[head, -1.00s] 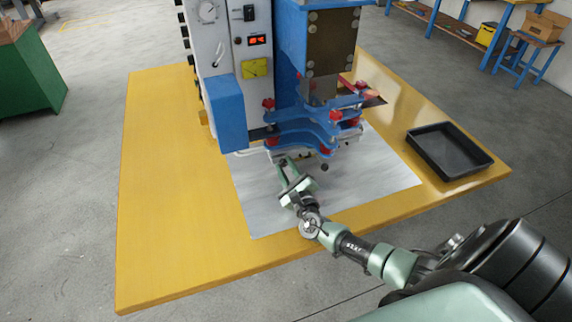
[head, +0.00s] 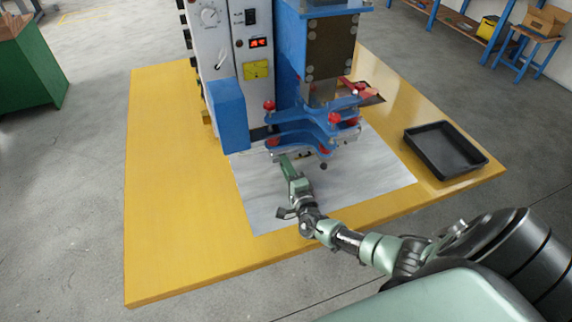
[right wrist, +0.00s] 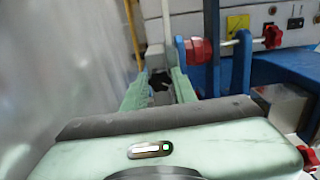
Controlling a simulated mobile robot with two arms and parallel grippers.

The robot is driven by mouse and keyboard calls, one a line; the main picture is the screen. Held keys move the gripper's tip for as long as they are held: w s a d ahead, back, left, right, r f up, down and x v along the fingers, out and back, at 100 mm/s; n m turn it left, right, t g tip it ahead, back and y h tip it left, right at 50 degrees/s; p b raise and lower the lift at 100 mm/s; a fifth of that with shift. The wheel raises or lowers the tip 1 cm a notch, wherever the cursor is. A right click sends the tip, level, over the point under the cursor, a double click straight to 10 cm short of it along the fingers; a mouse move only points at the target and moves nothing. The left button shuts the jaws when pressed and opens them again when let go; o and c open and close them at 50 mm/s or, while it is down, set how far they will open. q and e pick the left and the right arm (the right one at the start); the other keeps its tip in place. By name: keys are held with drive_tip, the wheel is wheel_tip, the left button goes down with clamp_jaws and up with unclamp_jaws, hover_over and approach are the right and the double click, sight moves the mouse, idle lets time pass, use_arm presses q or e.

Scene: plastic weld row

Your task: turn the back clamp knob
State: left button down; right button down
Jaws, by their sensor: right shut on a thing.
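The blue clamp (head: 300,133) on the machine carries several red knobs. One red knob (head: 272,142) is low at the clamp's left end, with another red knob (head: 268,104) above it. My right gripper (head: 284,160) reaches up to this end from the front. In the right wrist view its green fingers (right wrist: 160,72) are close to a red knob (right wrist: 197,50) at the right finger's tip. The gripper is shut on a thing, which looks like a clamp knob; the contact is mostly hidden. My left gripper is not in view.
The machine's white control panel (head: 228,50) and blue housing (head: 229,115) stand left of the clamp. A grey sheet (head: 265,205) lies below it on the yellow table (head: 165,190). A black tray (head: 443,150) sits at the right. The table's left side is clear.

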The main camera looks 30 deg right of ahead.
drive_tip(key=shift+n, duration=0.8)
drive_tip(key=shift+f+p, duration=0.1)
drive_tip(key=shift+p, duration=0.2)
drive_tip(key=c, duration=1.1)
unclamp_jaws()
drive_tip(key=shift+s, duration=0.1)
drive_tip(key=v, duration=0.7)
drive_tip(key=shift+s+a, duration=0.1)
drive_tip(key=shift+s, duration=0.25)
